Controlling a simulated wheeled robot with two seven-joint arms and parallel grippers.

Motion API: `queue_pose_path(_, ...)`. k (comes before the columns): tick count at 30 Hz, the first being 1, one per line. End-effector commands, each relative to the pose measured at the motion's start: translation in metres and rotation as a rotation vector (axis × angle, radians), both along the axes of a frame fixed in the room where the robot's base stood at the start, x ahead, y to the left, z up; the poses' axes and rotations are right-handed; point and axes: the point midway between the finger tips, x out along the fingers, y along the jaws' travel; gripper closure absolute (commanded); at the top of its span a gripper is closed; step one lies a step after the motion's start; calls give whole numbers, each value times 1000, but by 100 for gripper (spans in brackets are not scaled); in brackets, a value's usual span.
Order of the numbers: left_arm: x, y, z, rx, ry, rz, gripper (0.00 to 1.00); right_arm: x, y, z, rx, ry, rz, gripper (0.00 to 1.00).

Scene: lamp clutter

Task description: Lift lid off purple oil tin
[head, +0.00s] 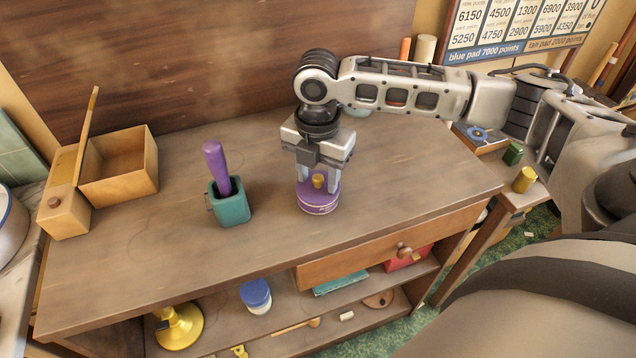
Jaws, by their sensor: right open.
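The purple oil tin (318,204) stands upright on the wooden table, round and low, with a thin light line around its side. Its lid has a yellow-brown knob (318,180) on top. My right gripper (319,184) points straight down over the tin, with its fingers apart on either side of the knob. I cannot tell whether the fingers touch the lid. The back of the tin is partly hidden by the gripper. My left gripper is not in view.
Left of the tin stands a teal cup (231,205) with a purple-handled tool (216,166) in it. An open wooden box (122,177) is further left. A drawer (385,250) sits under the front edge. The tabletop (180,265) is clear at front left.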

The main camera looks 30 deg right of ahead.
Motion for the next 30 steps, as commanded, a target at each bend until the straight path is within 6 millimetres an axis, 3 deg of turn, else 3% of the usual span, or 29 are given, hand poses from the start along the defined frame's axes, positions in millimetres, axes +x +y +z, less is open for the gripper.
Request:
queue_pose_path(7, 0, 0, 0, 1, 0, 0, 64, 0, 0, -2, 0, -1, 0, 58)
queue_pose_path(12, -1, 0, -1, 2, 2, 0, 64, 0, 0, -1, 0, -1, 0, 100)
queue_pose_path(23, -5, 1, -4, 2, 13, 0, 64, 0, 0, 1, 0, -1, 0, 100)
queue_pose_path(30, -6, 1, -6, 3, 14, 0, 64, 1, 0, 26, 1, -5, 0, 100)
